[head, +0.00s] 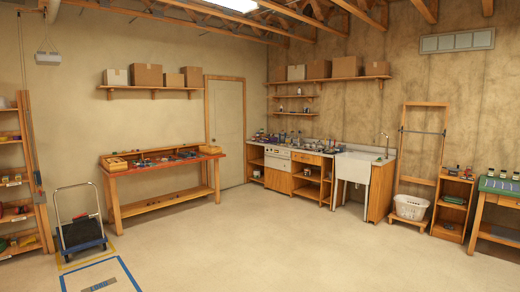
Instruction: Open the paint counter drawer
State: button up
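A counter (327,154) with a pale top stands along the right wall near the corner, across the room. It bears several small bottles and cans, too small to make out. A white-fronted unit (277,163) and a wooden drawer front (306,158) show below the top, with open shelves (312,184) under the wooden drawer. The drawer front looks flush with the counter, so it appears closed. I cannot tell for sure which front is the paint counter drawer. My gripper is not in view.
A red-topped workbench (165,168) stands at the left wall, with a hand cart (80,232) in front. A white sink (353,167) adjoins the counter. A laundry basket (411,207) and small shelf (453,208) stand further right. The middle floor (270,235) is clear.

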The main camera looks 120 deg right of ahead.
aim_at(309, 158)
jog(key=l+z, duration=0.15)
jog(key=z, duration=0.35)
jog(key=k+l+z, duration=0.1)
jog(key=z, duration=0.4)
jog(key=l+z, duration=0.2)
jog(key=z, duration=0.3)
jog(key=l+z, duration=0.15)
jog(key=z, duration=0.35)
jog(key=i+l+z, duration=0.2)
jog(key=l+z, duration=0.25)
jog(key=i+l+z, duration=0.3)
jog(key=l+z, duration=0.2)
jog(key=i+l+z, duration=0.6)
jog(key=z, duration=0.3)
jog(key=i+z, duration=0.4)
jog(key=i, duration=4.1)
jog(key=i+j+z, duration=0.1)
jog(key=i, duration=1.05)
jog(key=i+j, duration=0.1)
jog(key=i, duration=1.05)
jog(key=i+j+z, duration=0.1)
jog(key=i+z, duration=0.15)
jog(key=i, duration=0.2)
jog(key=i+j+z, duration=0.2)
jog(key=i, duration=0.2)
jog(key=i+j+z, duration=0.25)
jog(key=i+j, duration=0.1)
jog(key=j, duration=0.15)
jog(key=i+j, duration=0.15)
jog(key=j, duration=0.15)
